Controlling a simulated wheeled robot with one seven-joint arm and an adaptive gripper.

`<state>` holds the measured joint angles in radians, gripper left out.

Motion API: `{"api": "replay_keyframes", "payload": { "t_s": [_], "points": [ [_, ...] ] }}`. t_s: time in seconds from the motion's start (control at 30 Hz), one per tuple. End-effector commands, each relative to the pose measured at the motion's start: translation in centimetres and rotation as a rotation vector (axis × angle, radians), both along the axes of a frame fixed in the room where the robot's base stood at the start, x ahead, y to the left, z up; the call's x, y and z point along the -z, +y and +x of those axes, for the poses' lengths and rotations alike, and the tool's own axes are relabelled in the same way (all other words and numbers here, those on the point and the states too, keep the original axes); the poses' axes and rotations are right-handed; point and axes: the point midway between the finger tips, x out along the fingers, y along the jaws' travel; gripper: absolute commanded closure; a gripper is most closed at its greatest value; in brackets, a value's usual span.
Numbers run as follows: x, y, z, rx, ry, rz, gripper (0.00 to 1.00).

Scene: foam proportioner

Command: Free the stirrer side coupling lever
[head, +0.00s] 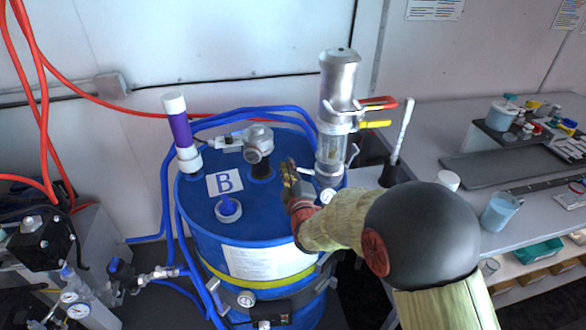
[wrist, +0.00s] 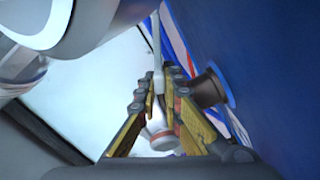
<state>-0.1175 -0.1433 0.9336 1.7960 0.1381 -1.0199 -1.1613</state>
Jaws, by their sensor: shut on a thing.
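The stirrer (head: 334,120) is a tall clear-and-metal cylinder standing at the right of the blue drum's top. My gripper (head: 291,175) is over the drum lid, just left of the stirrer's base. In the wrist view my gripper (wrist: 165,90) has its yellow-and-grey fingers closed around a thin pale lever (wrist: 157,50), which I take for the coupling lever. It runs upward from between the fingers. A whitish rounded part with a reddish band (wrist: 160,132) shows between the fingers below. In the head view the held lever is mostly hidden by my gripper.
The blue drum (head: 205,215) carries a capped purple tube (head: 181,130), a grey fitting (head: 258,142) and a small blue-and-white cap (head: 228,208). Red (head: 380,103) and yellow (head: 374,124) handles stick out right of the stirrer. A bench (head: 440,130) stands right. Blue hoses ring the drum.

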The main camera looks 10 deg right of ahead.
Motion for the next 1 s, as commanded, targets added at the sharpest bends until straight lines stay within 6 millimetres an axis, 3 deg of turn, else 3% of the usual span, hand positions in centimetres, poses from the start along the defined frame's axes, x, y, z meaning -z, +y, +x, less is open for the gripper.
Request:
{"api": "replay_keyframes", "payload": {
  "t_s": [0.2,0.53,1.0],
  "points": [
    [1.6,0.5,0.0,0.0,0.002,-0.163,1.0],
    [2.5,0.7,0.0,0.0,0.0,-0.397,1.0],
    [2.7,0.7,0.0,0.0,-0.001,-0.471,1.0]
  ]
}}
